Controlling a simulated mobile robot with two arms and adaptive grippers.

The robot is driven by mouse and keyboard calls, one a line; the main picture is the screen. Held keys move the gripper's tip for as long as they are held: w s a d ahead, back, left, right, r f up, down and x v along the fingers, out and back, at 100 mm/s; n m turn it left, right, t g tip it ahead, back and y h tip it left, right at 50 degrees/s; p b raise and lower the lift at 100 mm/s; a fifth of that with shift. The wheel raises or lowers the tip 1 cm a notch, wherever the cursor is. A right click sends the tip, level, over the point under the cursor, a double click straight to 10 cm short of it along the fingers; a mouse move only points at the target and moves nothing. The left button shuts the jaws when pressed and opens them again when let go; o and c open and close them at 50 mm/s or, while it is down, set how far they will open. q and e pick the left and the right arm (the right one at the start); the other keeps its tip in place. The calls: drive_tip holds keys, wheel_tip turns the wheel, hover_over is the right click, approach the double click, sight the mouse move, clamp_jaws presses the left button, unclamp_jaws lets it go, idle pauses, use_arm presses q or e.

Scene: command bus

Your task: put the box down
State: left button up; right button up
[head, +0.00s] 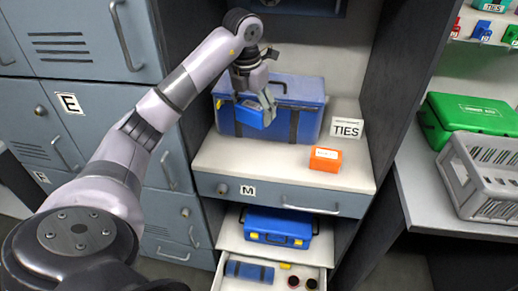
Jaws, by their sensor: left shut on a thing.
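My left gripper (263,107) reaches in from the left over the counter (235,160) and is shut on a small blue box (249,115). The gripper's fingers cover part of the box. It is held in front of a larger blue case with dark straps (306,119), which stands at the back of the counter. The picture does not clearly show whether the held box touches the case. My right gripper is not in view.
An orange box (325,159) and a "TIES" sign (346,129) stand right on the counter. Its front left is clear. Below are a blue toolbox (278,222) and an open drawer (252,283). A green case (468,117) and grey crate (485,180) are right.

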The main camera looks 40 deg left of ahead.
use_arm(q)
drive_tip(key=p, duration=0.2)
approach(255, 155)
drive_tip(key=f, duration=0.2)
drive_tip(key=w+f, duration=0.1)
drive_tip(key=f, duration=0.2)
drive_tip(key=shift+f, duration=0.2)
drive_tip(key=shift+a+f, duration=0.1)
drive_tip(key=shift+f, duration=0.15)
drive_tip(key=shift+w+b, duration=0.1)
drive_tip(key=shift+b, duration=0.2)
drive_tip(key=shift+f, duration=0.2)
drive_tip(key=o, duration=1.2)
